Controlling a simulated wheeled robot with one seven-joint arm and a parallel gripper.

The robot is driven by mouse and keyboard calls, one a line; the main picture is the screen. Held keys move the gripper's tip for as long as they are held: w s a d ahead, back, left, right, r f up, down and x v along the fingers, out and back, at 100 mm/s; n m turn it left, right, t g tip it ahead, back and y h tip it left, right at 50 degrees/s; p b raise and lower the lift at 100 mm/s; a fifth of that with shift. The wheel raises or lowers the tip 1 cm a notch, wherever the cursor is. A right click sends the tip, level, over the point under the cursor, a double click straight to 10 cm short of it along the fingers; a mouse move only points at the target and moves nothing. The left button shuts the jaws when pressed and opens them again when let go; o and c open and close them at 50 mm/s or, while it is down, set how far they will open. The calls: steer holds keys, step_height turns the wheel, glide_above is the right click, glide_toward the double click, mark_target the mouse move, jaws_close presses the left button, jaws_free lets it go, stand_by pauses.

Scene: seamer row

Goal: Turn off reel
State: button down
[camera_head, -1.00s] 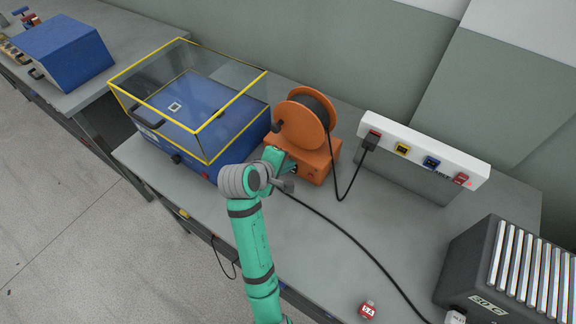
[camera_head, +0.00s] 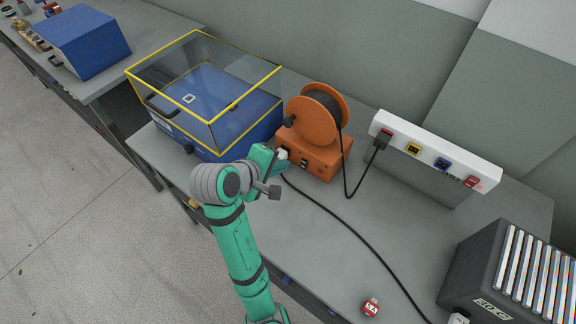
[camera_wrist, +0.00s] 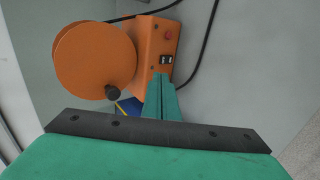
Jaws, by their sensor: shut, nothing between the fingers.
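The orange reel (camera_head: 312,121) stands on the grey bench, with a dark cable wound behind its round disc and a black crank knob. Its box-shaped orange base (camera_head: 322,162) carries small dark controls on the front. My gripper (camera_head: 283,154) is shut and empty, at the front left of the base. In the wrist view, the fingertips (camera_wrist: 161,76) lie just below the rocker switch; contact cannot be told.
A blue machine with a yellow-edged clear cover (camera_head: 205,95) stands close left of the reel. A white socket strip (camera_head: 435,150) is at the right, with the reel's plug in it. A dark ribbed box (camera_head: 505,270) and a red tag (camera_head: 371,307) sit farther right. A cable crosses the bench.

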steer(key=shift+s+a+r, duration=0.2)
steer(key=shift+s+r, duration=0.05)
steer(key=shift+r, duration=0.25)
steer(key=shift+s+a+r, duration=0.2)
steer(key=shift+s+r, duration=0.05)
steer(key=shift+r, duration=0.25)
